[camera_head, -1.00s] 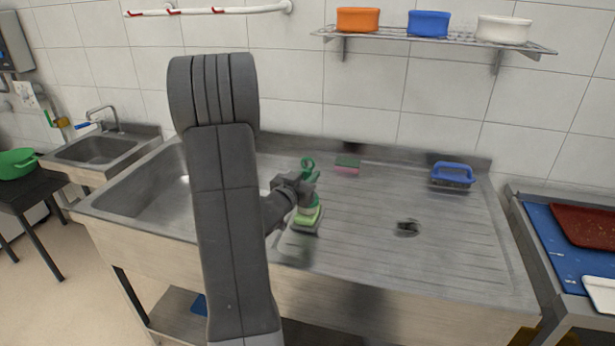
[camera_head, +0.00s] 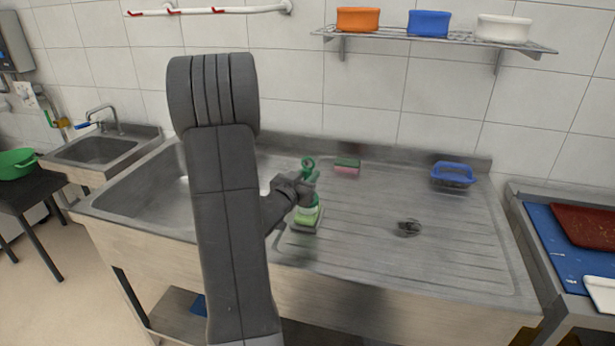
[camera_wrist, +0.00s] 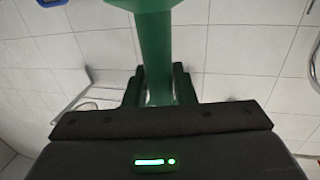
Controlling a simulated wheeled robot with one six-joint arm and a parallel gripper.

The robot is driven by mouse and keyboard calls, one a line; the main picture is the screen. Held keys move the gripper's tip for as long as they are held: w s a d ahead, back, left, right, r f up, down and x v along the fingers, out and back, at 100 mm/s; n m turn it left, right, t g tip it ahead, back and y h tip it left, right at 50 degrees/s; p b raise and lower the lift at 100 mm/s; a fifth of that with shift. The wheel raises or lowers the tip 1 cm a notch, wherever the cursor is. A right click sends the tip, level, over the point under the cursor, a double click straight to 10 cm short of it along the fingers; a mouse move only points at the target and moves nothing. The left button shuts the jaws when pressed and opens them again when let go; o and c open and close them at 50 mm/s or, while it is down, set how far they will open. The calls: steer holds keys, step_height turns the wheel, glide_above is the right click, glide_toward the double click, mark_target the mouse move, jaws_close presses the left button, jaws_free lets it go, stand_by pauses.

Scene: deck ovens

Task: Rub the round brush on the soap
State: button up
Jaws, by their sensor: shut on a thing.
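My gripper (camera_head: 304,188) is shut on the green handle of the round brush (camera_head: 308,165), over the drainboard of the steel sink unit. In the wrist view the green handle (camera_wrist: 155,50) runs between the dark fingers. The brush is roughly upright, its ring end on top.
A green and pink sponge (camera_head: 347,166) lies at the back of the drainboard (camera_head: 440,245). A blue basket (camera_head: 452,173) stands to the right of it. A small dark object (camera_head: 408,228) lies right of the soap. A wall shelf (camera_head: 435,38) holds several tubs. The drainboard's right front is clear.

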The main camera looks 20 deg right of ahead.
steer(key=shift+f, duration=0.1)
steer(key=shift+r+p, duration=2.45)
steer(key=shift+r, duration=1.15)
steer(key=shift+f, duration=0.1)
